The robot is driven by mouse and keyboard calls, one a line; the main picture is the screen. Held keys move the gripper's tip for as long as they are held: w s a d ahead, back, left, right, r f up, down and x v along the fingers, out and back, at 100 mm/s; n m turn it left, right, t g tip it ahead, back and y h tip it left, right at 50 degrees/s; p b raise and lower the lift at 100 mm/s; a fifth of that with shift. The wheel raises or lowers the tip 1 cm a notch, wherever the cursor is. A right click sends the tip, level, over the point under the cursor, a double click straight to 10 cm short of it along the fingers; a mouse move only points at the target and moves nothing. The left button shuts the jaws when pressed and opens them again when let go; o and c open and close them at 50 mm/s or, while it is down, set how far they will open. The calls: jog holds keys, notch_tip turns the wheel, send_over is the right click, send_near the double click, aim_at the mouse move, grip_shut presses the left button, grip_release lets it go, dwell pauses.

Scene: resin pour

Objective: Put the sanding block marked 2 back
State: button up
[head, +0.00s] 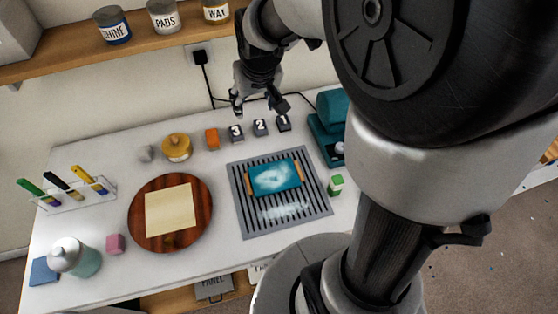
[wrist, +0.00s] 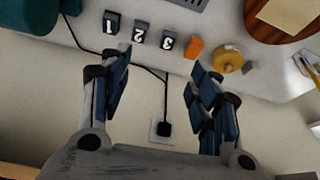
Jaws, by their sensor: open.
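The dark grey sanding block marked 2 (head: 260,127) stands near the back edge of the white table, between the block marked 3 (head: 236,132) and the block marked 1 (head: 283,122). In the wrist view the picture is turned round, and block 2 (wrist: 140,34) shows between block 1 (wrist: 112,24) and block 3 (wrist: 168,41). My gripper (head: 259,101) is open and empty, above and behind the row of blocks. In the wrist view its fingers (wrist: 160,70) are spread wide, with nothing between them but the wall and the table's back edge.
An orange block (head: 212,138) and a yellow round tin (head: 177,147) stand left of the row. A teal machine (head: 327,125) stands to the right. In front lies a slotted grey grid (head: 240,194) with a teal tray (head: 275,178). A cable and plug (head: 200,58) are on the wall.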

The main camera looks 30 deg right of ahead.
jog(key=s+a+r, duration=0.2)
jog(key=s+r, duration=0.1)
jog(key=s, duration=0.8)
jog(key=s+a+r+n, duration=0.1)
jog(key=s+a+r, duration=0.2)
jog(key=s, duration=0.9)
jog(key=shift+a+r, duration=0.2)
jog(key=shift+r, duration=0.2)
notch_tip(320, 180, down, 4)
jog(key=b, duration=0.4)
